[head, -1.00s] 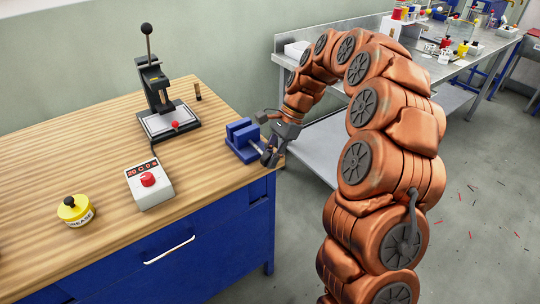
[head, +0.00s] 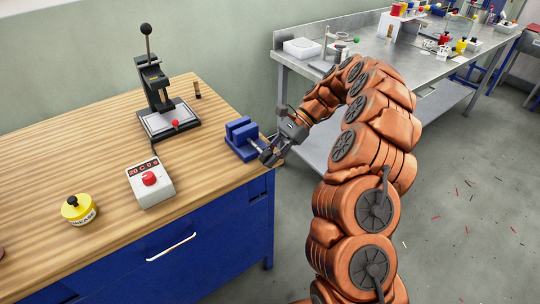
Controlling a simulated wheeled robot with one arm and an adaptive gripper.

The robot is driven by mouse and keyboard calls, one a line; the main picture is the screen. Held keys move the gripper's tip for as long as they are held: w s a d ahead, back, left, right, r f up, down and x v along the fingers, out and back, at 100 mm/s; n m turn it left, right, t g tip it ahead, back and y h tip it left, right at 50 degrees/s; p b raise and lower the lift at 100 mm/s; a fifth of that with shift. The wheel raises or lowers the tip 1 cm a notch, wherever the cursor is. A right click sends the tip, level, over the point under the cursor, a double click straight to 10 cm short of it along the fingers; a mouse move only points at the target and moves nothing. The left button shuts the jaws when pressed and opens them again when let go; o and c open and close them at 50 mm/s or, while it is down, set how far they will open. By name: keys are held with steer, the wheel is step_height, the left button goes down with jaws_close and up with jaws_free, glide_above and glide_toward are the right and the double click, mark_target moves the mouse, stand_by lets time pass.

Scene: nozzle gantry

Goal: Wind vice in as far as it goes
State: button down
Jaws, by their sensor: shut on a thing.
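The blue vice (head: 241,139) sits on the wooden bench at its right end. A gap shows between its jaws, though its exact width is too small to tell. My gripper (head: 268,156) is at the vice's right side, over the bench edge, shut on the vice handle. The handle itself is mostly hidden by the gripper's fingers. My orange arm reaches in from the right.
On the wooden bench (head: 90,160) stand a lever press (head: 155,88), a grey box with a red knob (head: 149,183) and a yellow tin (head: 78,209). A steel bench (head: 400,60) with several items stands behind my arm.

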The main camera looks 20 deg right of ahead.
mark_target(270, 152)
steer(key=c, duration=1)
jaws_free()
steer(key=shift+c, duration=0.2)
step_height(270, 152, up, 10)
